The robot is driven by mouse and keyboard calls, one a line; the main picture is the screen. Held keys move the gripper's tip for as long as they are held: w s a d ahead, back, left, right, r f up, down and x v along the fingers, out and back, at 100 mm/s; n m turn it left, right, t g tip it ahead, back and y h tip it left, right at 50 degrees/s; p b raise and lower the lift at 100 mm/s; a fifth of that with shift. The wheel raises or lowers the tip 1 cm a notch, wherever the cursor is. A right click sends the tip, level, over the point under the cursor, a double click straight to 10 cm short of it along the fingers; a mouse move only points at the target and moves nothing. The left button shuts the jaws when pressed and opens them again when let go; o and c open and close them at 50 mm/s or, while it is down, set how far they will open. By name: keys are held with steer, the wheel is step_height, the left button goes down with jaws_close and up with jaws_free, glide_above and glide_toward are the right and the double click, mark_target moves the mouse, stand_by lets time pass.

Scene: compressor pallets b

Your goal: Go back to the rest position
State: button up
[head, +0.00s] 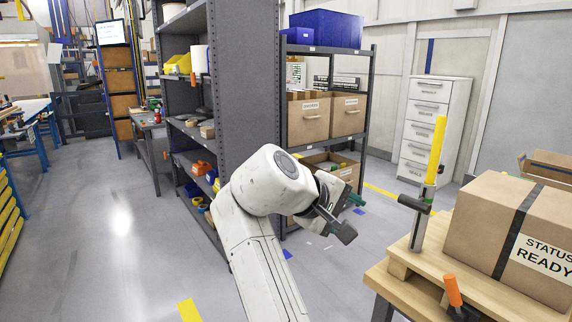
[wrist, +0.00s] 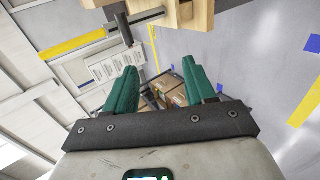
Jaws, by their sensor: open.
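My gripper (wrist: 162,88) shows in the wrist view with its two green fingers spread apart and nothing between them. In the head view my white arm rises from the bottom middle and bends right. The gripper end (head: 335,212) there is small and partly hidden by the wrist. It is in the air, to the left of the wooden pallet (head: 412,285) and apart from it.
A cardboard box (head: 515,235) marked "STATUS READY" sits on the pallet at the right. A clamp with a yellow bar (head: 436,150) stands beside it. Grey shelves (head: 245,85) with boxes stand behind my arm. Open floor (head: 120,230) lies to the left.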

steer(key=s+d+f+m+g+y, duration=0.1)
steer(key=s+d+f, duration=0.4)
steer(key=f, duration=0.5)
steer(key=s+d+f+m+g+y, duration=0.15)
steer(key=s+d+f, duration=0.3)
steer(key=f, duration=0.55)
steer(key=s+d+f+m+g+y, duration=0.15)
steer(key=s+d+f, duration=0.35)
steer(key=f, duration=0.5)
steer(key=s+d+f+m+y, duration=0.1)
steer(key=s+f, duration=0.3)
steer(key=s, duration=1)
steer(key=s+d+f+m+g+y, duration=0.1)
steer(key=s+f, duration=0.4)
steer(key=s, duration=0.9)
steer(key=m+y, duration=0.1)
steer(key=y, duration=0.1)
steer(key=shift+f+m+g+y, duration=0.15)
steer(key=shift+m+g+y, duration=0.15)
steer(key=shift+y, duration=0.1)
